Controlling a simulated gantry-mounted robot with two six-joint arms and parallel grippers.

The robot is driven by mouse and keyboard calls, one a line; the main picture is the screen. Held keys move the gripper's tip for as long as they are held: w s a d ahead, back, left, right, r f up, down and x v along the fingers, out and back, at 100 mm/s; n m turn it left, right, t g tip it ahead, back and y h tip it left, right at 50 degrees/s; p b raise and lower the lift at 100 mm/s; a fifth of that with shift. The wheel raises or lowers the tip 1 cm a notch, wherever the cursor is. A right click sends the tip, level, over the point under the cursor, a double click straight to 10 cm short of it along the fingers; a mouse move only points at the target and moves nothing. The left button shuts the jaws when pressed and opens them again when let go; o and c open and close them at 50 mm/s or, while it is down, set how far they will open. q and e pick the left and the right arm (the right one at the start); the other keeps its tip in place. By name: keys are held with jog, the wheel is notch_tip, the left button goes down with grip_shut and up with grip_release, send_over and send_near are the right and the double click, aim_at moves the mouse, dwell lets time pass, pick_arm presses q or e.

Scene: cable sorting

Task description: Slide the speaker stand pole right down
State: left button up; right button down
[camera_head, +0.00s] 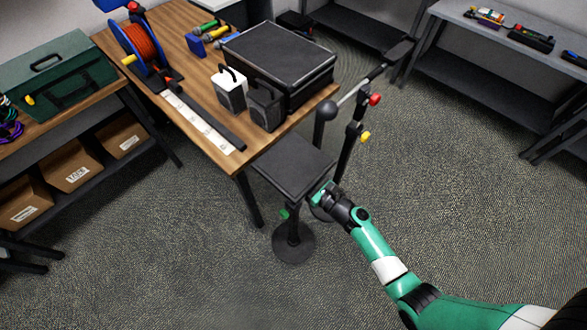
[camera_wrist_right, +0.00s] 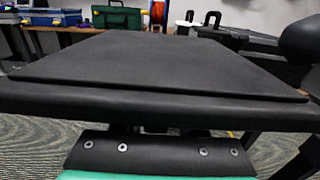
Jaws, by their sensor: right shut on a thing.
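The speaker stand has a flat black square top plate (camera_head: 290,163), a short dark pole (camera_head: 293,228) with a green knob (camera_head: 285,213), and a round black base (camera_head: 294,245) on the carpet. The plate is roughly level, beside and below the wooden table's front corner. My right gripper (camera_head: 322,194) is at the plate's right front edge and is shut on it. In the right wrist view the plate (camera_wrist_right: 165,65) fills the middle, just beyond the jaws. The grip itself is mostly hidden. My left gripper is not in view.
A microphone stand with a red knob (camera_head: 375,99) and yellow knob (camera_head: 365,136) stands close behind my right gripper. The wooden table (camera_head: 190,75) holds a black case (camera_head: 279,56), small speakers (camera_head: 265,104) and a cable reel (camera_head: 137,45). The carpet in front is clear.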

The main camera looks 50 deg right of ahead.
notch_tip(320, 180, down, 14)
jog(key=b, duration=1.1)
jog(key=shift+s+f+b, duration=0.1)
jog(key=shift+b, duration=0.25)
jog(key=c, duration=0.8)
grip_release()
jog(key=shift+c, duration=0.2)
jog(key=o, duration=0.4)
jog(key=shift+c, duration=0.2)
jog(key=s+p, duration=0.2)
jog(key=s, duration=0.9)
jog(key=shift+s+p, duration=0.25)
jog(key=shift+p, duration=0.15)
